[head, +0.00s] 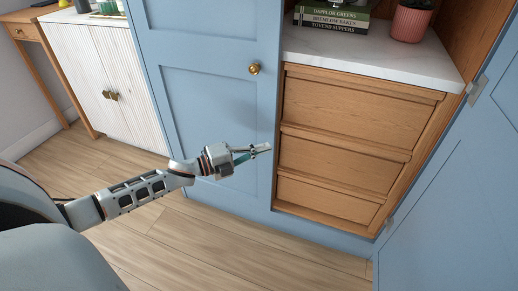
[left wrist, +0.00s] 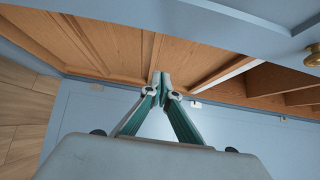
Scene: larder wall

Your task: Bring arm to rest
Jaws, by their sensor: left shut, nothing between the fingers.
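My left arm reaches in from the left in the head view. My left gripper (head: 262,149) is shut and empty, in front of the blue cabinet door (head: 222,101) near its right edge. In the left wrist view the fingertips (left wrist: 160,82) of the left gripper meet with nothing between them. From the head view I cannot tell whether the gripper touches the door. My right gripper is in neither view.
Wooden drawers (head: 350,105) sit right of the door under a white counter (head: 395,62) with books (head: 335,16) and a pink pot (head: 410,22). Another blue door (head: 460,190) stands open at right. A white cabinet (head: 100,75) stands at left. Wood floor (head: 170,245) is clear.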

